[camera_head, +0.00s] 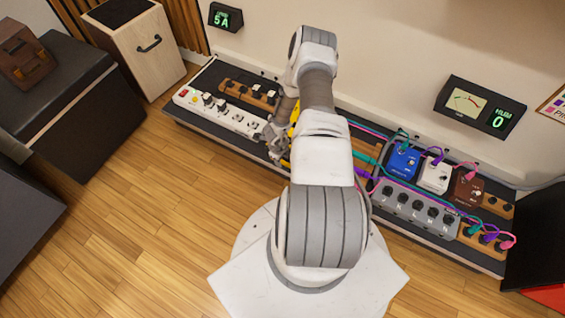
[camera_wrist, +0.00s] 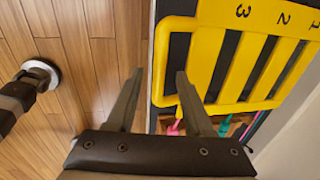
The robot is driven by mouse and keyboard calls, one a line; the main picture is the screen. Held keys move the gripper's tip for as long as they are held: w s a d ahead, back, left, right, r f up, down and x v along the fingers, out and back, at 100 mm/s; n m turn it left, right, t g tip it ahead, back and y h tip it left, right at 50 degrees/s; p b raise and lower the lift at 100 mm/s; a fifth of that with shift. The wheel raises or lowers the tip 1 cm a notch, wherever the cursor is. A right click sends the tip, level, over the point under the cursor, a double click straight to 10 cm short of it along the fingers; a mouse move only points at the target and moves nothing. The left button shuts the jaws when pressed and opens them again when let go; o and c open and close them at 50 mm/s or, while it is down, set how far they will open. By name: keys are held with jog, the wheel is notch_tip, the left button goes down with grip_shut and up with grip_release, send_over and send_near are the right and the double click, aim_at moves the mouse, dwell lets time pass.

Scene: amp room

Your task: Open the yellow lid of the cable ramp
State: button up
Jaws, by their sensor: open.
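The yellow lid (camera_wrist: 222,64) of the cable ramp fills the upper right of the wrist view. It is a slotted frame with the numbers 3, 2 and 1 on its far strip. In the head view only a sliver of the lid (camera_head: 292,124) shows; my arm hides the rest. My gripper (camera_wrist: 160,74) is open and empty, its fingers pointing toward the lid's near left corner. The right fingertip overlaps the lid's left side in the picture; I cannot tell whether it touches. In the head view my gripper (camera_head: 274,140) is over the board's front edge.
Pink and teal cable plugs (camera_wrist: 176,124) show beside the lid's near edge. A white power strip (camera_head: 222,112) lies to the left on the board. Blue, white and brown pedals (camera_head: 403,161) and a grey pedal (camera_head: 415,208) stand to the right. The wooden floor (camera_head: 150,210) in front is clear.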

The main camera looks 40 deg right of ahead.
jog(key=shift+d+f, duration=0.15)
jog(key=shift+f, duration=0.8)
jog(key=shift+c, duration=0.2)
grip_shut()
dwell(0.6)
